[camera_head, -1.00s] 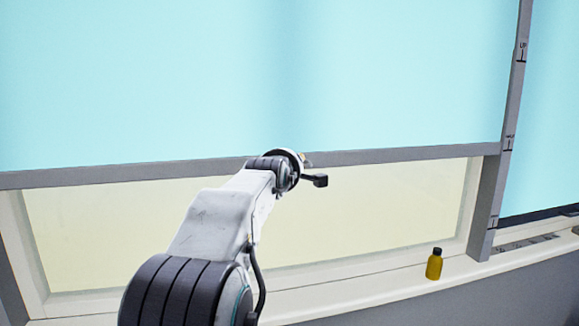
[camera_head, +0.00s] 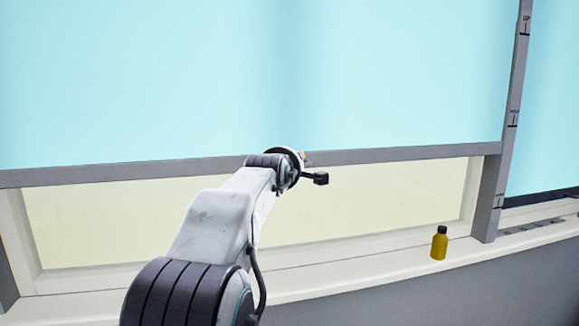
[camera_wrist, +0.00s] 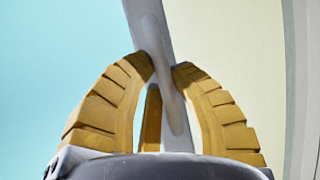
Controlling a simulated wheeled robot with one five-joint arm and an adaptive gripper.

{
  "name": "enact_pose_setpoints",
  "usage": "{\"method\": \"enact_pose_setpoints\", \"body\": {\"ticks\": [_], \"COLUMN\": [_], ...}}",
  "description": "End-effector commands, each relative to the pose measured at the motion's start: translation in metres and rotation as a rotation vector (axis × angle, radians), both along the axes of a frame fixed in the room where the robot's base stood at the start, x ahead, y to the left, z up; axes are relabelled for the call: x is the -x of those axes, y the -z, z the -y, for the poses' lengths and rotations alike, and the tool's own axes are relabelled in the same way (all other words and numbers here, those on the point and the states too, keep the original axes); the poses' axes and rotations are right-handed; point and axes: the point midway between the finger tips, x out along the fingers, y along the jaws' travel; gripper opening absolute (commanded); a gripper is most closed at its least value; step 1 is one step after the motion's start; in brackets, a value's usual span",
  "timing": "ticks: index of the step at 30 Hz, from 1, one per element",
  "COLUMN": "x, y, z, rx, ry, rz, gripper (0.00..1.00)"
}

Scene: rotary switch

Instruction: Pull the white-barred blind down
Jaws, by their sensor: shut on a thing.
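The light-blue blind (camera_head: 150,80) covers the upper part of the window, with a pale grey bar (camera_head: 410,154) along its lower edge. The bar's right end is below the middle mark on the side post and above the lowest mark. In the wrist view, my gripper (camera_wrist: 164,67) has its ribbed yellow fingers shut on the bar (camera_wrist: 148,30), one on each side. In the head view, my wrist hides most of the fingers and the grip point.
Bare window pane (camera_head: 380,195) shows below the bar. A yellow bottle (camera_head: 439,245) with a dark cap stands on the sill (camera_head: 350,286), right of my arm. The grey side post (camera_head: 513,90) carries marks. Another blue blind (camera_head: 550,90) with a dark bar hangs beyond it.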

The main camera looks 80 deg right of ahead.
Motion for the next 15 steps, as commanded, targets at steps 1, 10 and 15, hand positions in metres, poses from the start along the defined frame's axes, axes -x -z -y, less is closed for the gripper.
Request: {"method": "enact_pose_setpoints", "body": {"ticks": [1, 10, 15], "x": [-0.001, -0.001, -0.001], "y": [0.023, 0.083, 0.12], "z": [0.0, 0.0, 0.0], "rx": [-0.005, -0.006, -0.006], "ry": [0.0, 0.0, 0.0], "rz": [0.002, 0.002, 0.002], "gripper": [0.0, 0.0, 0.0]}}
